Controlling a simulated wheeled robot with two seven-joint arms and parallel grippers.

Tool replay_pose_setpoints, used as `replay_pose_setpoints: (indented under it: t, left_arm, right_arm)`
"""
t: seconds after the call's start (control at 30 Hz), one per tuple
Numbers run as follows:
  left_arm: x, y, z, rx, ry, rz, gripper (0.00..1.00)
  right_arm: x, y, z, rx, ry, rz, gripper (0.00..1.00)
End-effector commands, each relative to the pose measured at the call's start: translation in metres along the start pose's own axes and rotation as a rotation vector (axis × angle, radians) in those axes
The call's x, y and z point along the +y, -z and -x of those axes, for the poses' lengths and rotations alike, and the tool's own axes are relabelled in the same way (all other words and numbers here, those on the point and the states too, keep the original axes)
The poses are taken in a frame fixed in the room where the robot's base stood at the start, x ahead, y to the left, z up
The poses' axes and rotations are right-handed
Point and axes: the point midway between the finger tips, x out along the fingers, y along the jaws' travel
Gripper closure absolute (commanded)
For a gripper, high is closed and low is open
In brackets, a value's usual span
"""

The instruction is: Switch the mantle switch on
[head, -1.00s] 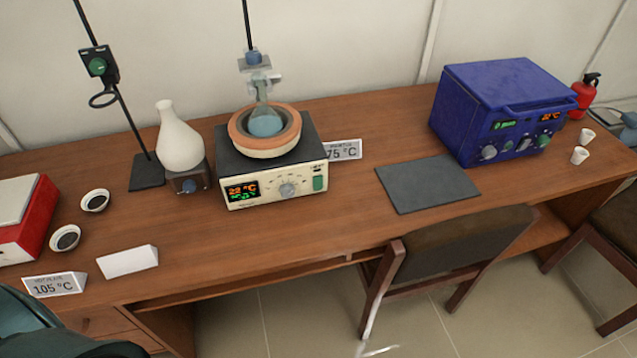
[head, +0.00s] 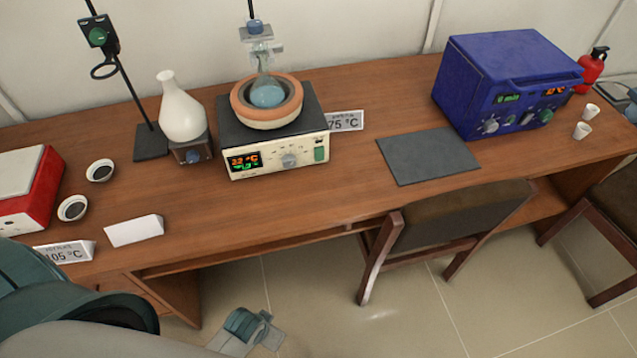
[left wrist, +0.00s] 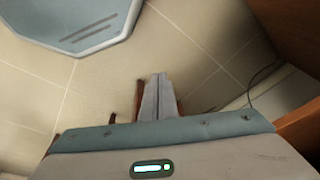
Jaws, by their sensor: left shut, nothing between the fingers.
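The heating mantle (head: 266,160) is a cream and dark box on the desk, with a lit display (head: 244,162), a grey knob (head: 289,160) and a green switch (head: 320,154) at the right end of its front. I cannot tell which way the switch is set. A round-bottom flask (head: 267,93) sits in the brown bowl (head: 268,120) on top. In the left wrist view my left gripper (left wrist: 158,92) is shut and empty, with floor tiles behind it, away from the mantle. My right gripper is not in view.
A "75 °C" sign (head: 345,121) stands right of the mantle, and a white flask (head: 181,110) stands left. A chair (head: 440,220) is at the desk's front edge. The blue furnace (head: 505,85) and dark mat (head: 428,156) are further right. The desk before the mantle is clear.

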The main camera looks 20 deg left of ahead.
Motion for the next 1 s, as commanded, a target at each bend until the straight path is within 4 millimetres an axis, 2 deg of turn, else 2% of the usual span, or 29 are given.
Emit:
replay_pose_setpoints:
  t: [0.03,0.3,0.4,0.53,0.7,0.87,1.0]
  left_arm:
    - [-0.001,0.008,0.019,0.011,0.001,0.001,1.00]
    - [-0.005,0.040,0.107,0.051,0.005,0.012,1.00]
    - [-0.006,0.052,0.136,0.078,0.005,0.022,1.00]
    - [-0.006,0.075,0.164,0.136,-0.002,0.049,1.00]
    - [-0.006,0.120,0.175,0.249,-0.023,0.110,1.00]
    - [-0.006,0.172,0.170,0.376,-0.058,0.183,1.00]
    - [-0.006,0.225,0.161,0.503,-0.100,0.261,1.00]
  right_arm:
    - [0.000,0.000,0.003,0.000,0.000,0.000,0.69]
    - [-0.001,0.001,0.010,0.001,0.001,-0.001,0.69]
    - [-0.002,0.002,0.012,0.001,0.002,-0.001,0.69]
    - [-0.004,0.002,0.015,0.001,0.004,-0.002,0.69]
    - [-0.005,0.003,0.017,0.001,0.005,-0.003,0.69]
    - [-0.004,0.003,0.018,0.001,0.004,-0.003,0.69]
    - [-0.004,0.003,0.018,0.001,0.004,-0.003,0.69]
